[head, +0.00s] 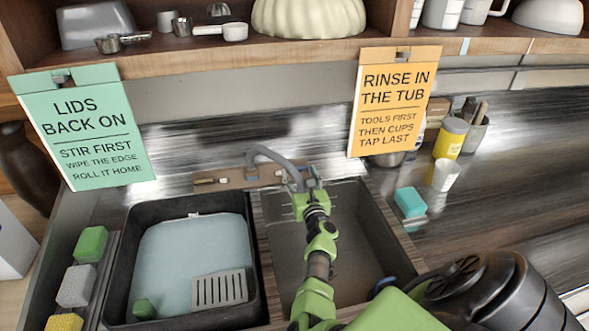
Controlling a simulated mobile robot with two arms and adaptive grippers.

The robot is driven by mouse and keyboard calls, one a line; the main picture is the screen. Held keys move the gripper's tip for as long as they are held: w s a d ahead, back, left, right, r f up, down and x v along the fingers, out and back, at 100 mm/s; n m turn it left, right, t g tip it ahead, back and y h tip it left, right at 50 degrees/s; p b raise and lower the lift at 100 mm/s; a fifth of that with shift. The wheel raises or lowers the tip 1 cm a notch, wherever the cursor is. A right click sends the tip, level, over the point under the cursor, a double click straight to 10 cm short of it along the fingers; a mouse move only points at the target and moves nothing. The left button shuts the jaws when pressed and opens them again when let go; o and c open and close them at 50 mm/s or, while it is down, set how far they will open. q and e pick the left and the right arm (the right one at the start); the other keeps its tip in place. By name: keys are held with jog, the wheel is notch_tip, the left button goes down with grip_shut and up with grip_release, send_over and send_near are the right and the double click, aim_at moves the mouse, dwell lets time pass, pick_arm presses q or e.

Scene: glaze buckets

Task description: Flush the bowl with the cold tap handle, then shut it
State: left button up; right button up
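A grey curved tap spout (270,155) rises from a brown strip (232,181) behind the sink. I cannot make out the cold tap handle; my gripper may cover part of the fittings. The right-hand sink bowl (352,235) is grey and looks empty, and I see no running water. My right gripper (314,184), on a green arm, is at the bowl's back edge, by the spout's end. Its fingers are small and partly hidden, so I cannot tell whether they are open or touch anything. My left gripper is not in view.
A black tub (258,285) left of the bowl holds pale blue liquid, a slotted grey piece (220,288) and a green block (144,309). Sponges (76,286) line its left. A turquoise sponge (410,202) and white cup (444,175) stand right. Signs hang from the shelf (280,55).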

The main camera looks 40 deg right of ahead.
jog(key=shift+s+r, duration=0.1)
jog(key=shift+s, duration=0.05)
jog(key=shift+c, duration=0.7)
jog(key=c, duration=1)
jog(key=shift+o, duration=0.2)
